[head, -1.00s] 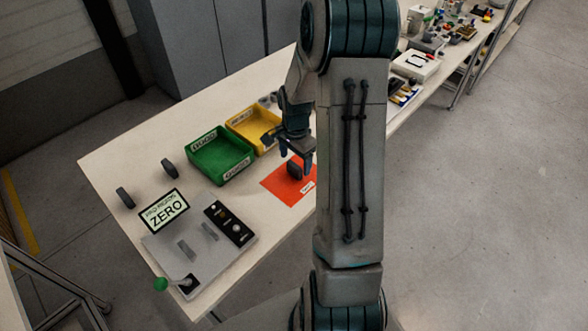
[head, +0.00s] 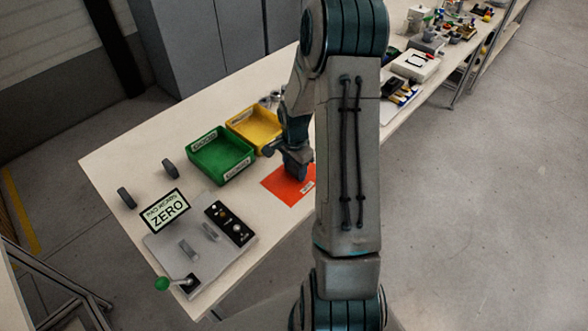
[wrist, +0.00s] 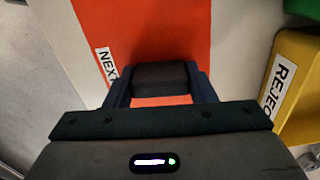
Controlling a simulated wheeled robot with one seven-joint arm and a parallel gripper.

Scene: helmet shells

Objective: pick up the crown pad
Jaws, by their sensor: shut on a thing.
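The crown pad is a small dark grey block (wrist: 160,76) between my two fingers in the wrist view, over the red mat (wrist: 145,30). My gripper (wrist: 160,88) is shut on it, one dark blue finger on each side. In the head view my gripper (head: 297,170) is low over the red mat (head: 283,192), and the pad is mostly hidden by it. I cannot tell whether the pad still touches the mat.
A green bin (head: 220,157) and a yellow bin (head: 255,126) stand left of my gripper. Two dark discs (head: 170,168) (head: 126,198) stand at the left. A grey fixture (head: 183,258) with a ZERO display (head: 166,211) is nearer the front.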

